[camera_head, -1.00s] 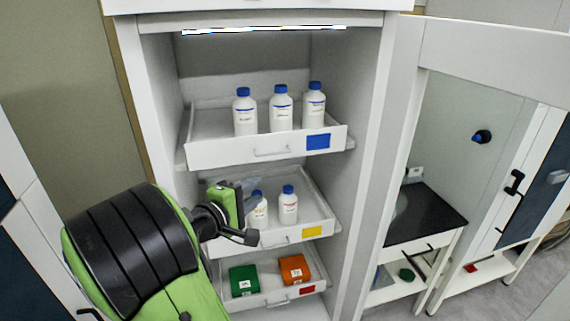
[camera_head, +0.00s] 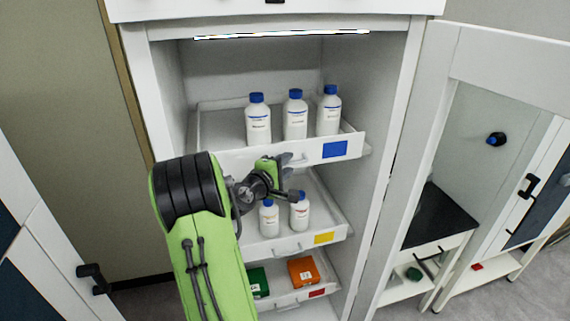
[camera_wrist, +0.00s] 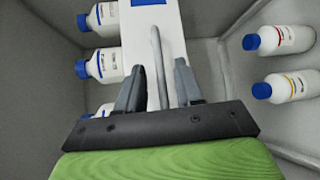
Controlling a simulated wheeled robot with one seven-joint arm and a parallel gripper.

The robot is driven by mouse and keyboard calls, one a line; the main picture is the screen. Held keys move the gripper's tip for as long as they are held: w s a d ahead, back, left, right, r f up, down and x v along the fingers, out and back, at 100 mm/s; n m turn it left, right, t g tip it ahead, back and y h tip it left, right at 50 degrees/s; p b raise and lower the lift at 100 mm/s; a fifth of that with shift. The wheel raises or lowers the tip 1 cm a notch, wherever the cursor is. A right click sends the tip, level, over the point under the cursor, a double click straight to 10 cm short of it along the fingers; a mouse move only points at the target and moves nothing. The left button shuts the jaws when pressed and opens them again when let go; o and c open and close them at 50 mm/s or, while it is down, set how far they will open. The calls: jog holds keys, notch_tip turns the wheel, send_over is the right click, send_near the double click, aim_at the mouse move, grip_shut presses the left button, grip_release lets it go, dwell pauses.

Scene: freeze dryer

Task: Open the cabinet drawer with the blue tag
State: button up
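The drawer with the blue tag is the top one in the open cabinet; its white front (camera_head: 240,160) carries a blue tag (camera_head: 334,149) at its right end. The tag also shows at the top of the wrist view (camera_wrist: 148,3). My gripper (camera_head: 292,175) is at this front, left of the tag, and partly hides the handle. In the wrist view my gripper (camera_wrist: 158,88) is open, with the drawer's bar handle (camera_wrist: 157,60) between its two fingers. Gaps show on both sides of the handle. The drawer stands partly out of the cabinet.
Three white blue-capped bottles (camera_head: 295,118) stand in the top drawer. The middle drawer, with a yellow tag (camera_head: 324,238), holds two bottles. The lower drawer, with a red tag (camera_head: 317,293), holds green and orange boxes (camera_head: 303,270). An open cabinet door (camera_head: 440,110) is at right.

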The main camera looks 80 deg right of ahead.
grip_shut()
dwell(0.3)
